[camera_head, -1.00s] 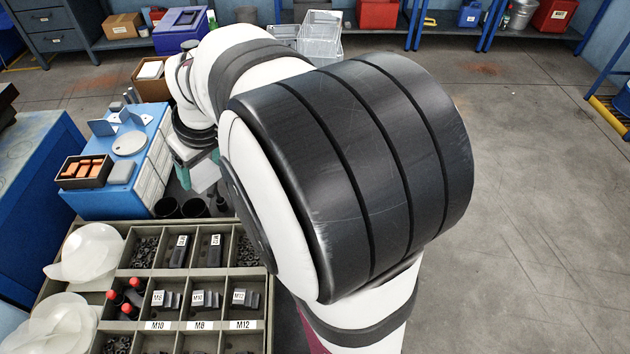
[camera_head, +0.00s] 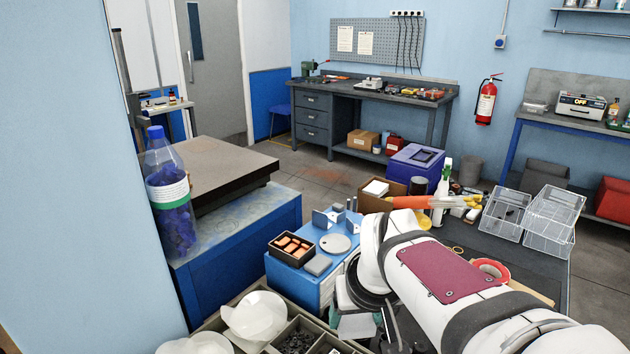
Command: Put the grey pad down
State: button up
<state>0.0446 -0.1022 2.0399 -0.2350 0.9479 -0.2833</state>
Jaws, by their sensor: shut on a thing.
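A small grey pad (camera_head: 318,265) lies flat on the blue cabinet (camera_head: 300,285), in front of a round light grey disc and beside a black tray. My gripper (camera_head: 350,322) shows only in part at the bottom of the view, below my white wrist, to the right of and nearer than that pad. A teal part of it shows. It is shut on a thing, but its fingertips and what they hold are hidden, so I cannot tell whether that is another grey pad.
The black tray (camera_head: 291,248) holds several orange pieces. The round disc (camera_head: 335,243) and upright grey brackets (camera_head: 322,219) share the cabinet top. A sorting bin (camera_head: 240,297) and white bowls (camera_head: 258,316) are at bottom. A blue-capped bottle (camera_head: 166,190) stands at left.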

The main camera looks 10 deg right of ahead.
jog(key=w+d+f+m+h, duration=0.1)
jog(key=w+d+f, duration=0.1)
jog(key=d+f, duration=0.6)
jog(key=w+d+f+m, duration=0.2)
jog(key=d+f, duration=0.1)
jog(key=d, duration=0.9)
jog(key=w+d+f+m+h, duration=0.1)
jog(key=d+f, duration=0.5)
jog(key=d, duration=0.3)
jog(key=w+a+f, duration=0.2)
jog(key=w, duration=0.1)
jog(key=w+a+f, duration=0.1)
jog(key=w+f, duration=0.1)
jog(key=w, duration=0.1)
jog(key=w+a+f, duration=0.2)
jog(key=w, duration=0.1)
jog(key=shift+w+a+f, duration=0.25)
jog(key=shift+w+a, duration=0.1)
jog(key=shift+w, duration=0.05)
jog(key=shift+f, duration=1.95)
jog(key=shift+f, duration=0.2)
jog(key=o, duration=1.4)
jog(key=shift+o, duration=0.2)
jog(key=shift+r, duration=0.15)
